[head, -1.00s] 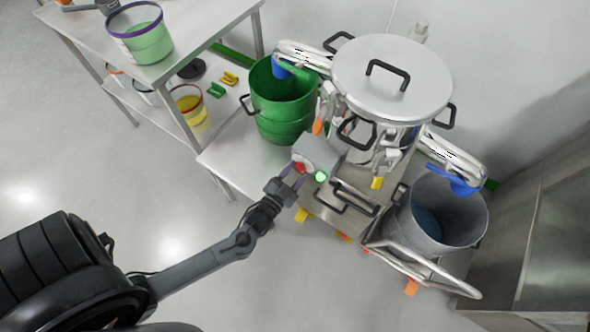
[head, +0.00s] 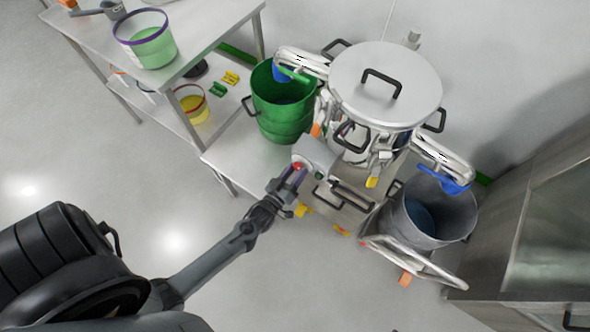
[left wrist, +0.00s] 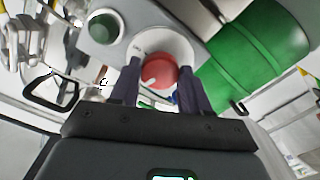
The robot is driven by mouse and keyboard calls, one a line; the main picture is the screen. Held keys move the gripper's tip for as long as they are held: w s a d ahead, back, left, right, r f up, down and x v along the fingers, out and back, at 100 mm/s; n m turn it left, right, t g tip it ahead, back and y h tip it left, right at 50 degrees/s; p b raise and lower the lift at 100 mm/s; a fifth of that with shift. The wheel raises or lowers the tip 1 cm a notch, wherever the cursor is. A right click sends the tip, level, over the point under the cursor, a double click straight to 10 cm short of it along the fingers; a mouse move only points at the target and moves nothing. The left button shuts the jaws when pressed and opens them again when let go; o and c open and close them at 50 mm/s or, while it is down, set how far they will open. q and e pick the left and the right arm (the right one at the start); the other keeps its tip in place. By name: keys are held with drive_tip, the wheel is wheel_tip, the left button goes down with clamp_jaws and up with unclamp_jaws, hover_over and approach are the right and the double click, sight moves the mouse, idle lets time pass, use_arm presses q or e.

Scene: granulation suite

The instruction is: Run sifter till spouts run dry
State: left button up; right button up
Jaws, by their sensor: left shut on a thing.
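The sifter (head: 350,85) is a steel drum with a round lid and black handles. Its left spout (head: 298,58) has a blue end over the green drum (head: 285,120). Its right spout (head: 442,158) has a blue end over the grey bin (head: 462,215). I cannot make out whether anything falls from either spout. The control box (head: 317,150) carries a red knob (left wrist: 162,72) and a dark green button (left wrist: 104,27). My left gripper (head: 297,172) is shut on the red knob, one finger on each side; it also shows in the left wrist view (left wrist: 160,88). My right gripper is out of view.
A steel table (head: 195,20) with a lower shelf stands at the upper left. A bucket with green contents (head: 150,50) is on top and a yellow one (head: 193,108) below. The floor at left is clear.

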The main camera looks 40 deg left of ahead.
use_arm(q)
drive_tip(key=n+p, duration=0.1)
drive_tip(key=n, duration=0.2)
drive_tip(key=shift+n, duration=0.4)
idle(0.4)
drive_tip(key=o, duration=1.1)
drive_tip(key=shift+c, duration=0.2)
